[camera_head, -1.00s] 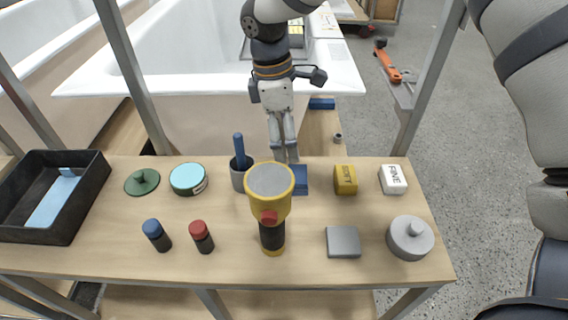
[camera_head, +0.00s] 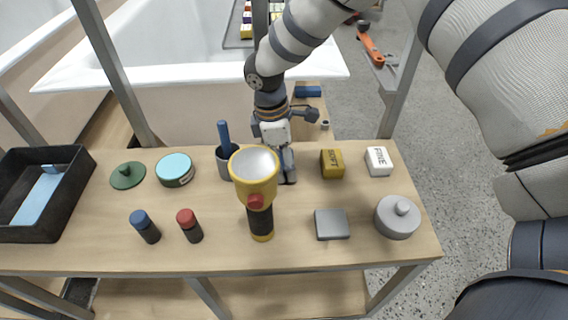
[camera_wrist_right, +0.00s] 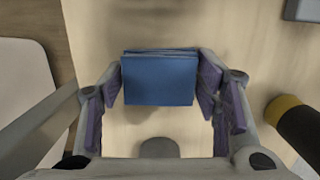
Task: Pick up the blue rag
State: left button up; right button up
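The blue rag (camera_wrist_right: 160,80) is a folded blue block between the finger pads of my right gripper in the right wrist view. The pads meet its left and right edges. In the head view my right gripper (camera_head: 283,172) is low over the workbench, just behind the yellow flashlight, and hides most or all of the rag there. Whether the rag is clear of the bench top is hard to tell. My left gripper is not in view.
The yellow and black flashlight (camera_head: 256,178) stands close in front of my right gripper. A grey cup (camera_head: 226,164) with a blue handle is just left. A yellow block (camera_head: 332,164), white block (camera_head: 378,161) and grey block (camera_head: 332,224) lie right on the workbench (camera_head: 100,255).

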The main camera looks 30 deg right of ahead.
jog(key=c, duration=0.4)
jog(key=shift+o, duration=0.2)
notch_tip(320, 180, up, 10)
jog(key=shift+r+p, duration=0.1)
jog(key=shift+p, duration=0.35)
jog(key=o, duration=0.4)
jog(key=shift+c, duration=1.4)
